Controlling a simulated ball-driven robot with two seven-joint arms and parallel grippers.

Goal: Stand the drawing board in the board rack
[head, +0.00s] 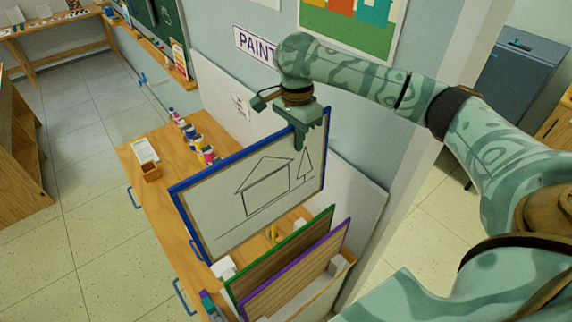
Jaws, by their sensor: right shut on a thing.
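The drawing board (225,215) has a blue frame and a pale face with a house and a tree drawn on it. My right gripper (301,140) is shut on its top edge, toward the right end, and holds it upright and slightly tilted in the picture. The board rack (345,268) is at the lower middle, with a green-edged board (285,258) and a purple-edged board (300,275) standing in it. The blue board is behind these two; whether its lower edge touches the rack is hidden. My left gripper is not in view.
The wooden cabinet top (140,160) carries several paint bottles (190,135), a small wooden box (151,172) and a white tray (145,150). The wall with a PAINT sign (256,46) is close behind. Tiled floor (90,230) is clear at left.

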